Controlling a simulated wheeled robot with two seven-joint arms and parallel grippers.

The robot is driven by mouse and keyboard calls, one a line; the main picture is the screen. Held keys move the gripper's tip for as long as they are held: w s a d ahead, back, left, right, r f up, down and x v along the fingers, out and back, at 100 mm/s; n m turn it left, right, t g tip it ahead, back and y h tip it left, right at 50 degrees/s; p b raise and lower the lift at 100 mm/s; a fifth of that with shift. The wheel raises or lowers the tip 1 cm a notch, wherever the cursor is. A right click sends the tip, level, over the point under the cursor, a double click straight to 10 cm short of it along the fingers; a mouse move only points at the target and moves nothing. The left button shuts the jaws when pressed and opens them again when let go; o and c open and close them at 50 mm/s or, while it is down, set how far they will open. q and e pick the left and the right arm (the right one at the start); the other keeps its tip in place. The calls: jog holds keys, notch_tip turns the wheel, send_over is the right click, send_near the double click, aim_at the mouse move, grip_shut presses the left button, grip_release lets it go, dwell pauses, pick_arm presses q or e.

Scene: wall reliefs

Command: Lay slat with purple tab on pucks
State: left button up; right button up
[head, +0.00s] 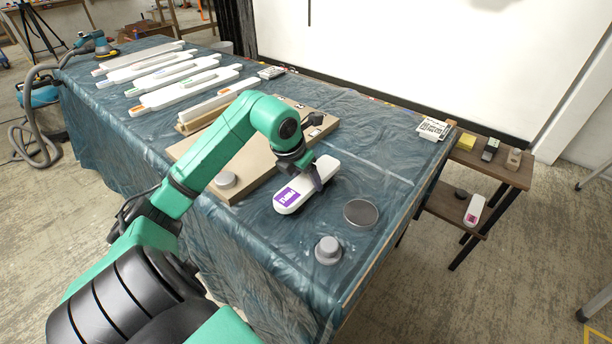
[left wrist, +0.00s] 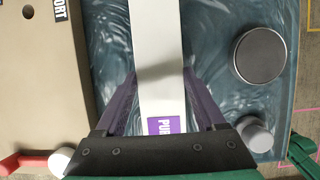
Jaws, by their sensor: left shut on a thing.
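The white slat with the purple tab (head: 288,197) is between the fingers of my left gripper (head: 318,177), over the blue cloth beside the tan board. In the left wrist view the slat (left wrist: 157,60) runs between the two fingers, its purple tab near the palm. I cannot tell whether it touches the cloth. A grey puck (head: 328,250) stands on the cloth near the front edge, also seen in the left wrist view (left wrist: 254,134). A flat dark disc (head: 361,212) lies right of the slat. My right gripper is out of view.
The tan board (head: 203,160) lies left of the slat. Several white slats (head: 160,78) lie toward the table's far end. A white printed block (head: 433,129) sits at the right corner. A wooden side shelf (head: 490,168) stands beyond it. Cloth behind the disc is clear.

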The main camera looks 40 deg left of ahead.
pick_arm(q)
jog(key=o, duration=1.5)
jog(key=shift+r+p, duration=0.5)
jog(key=v, duration=1.2)
jog(key=shift+s+r, duration=0.1)
jog(key=shift+r, duration=0.05)
jog(key=shift+r, duration=0.1)
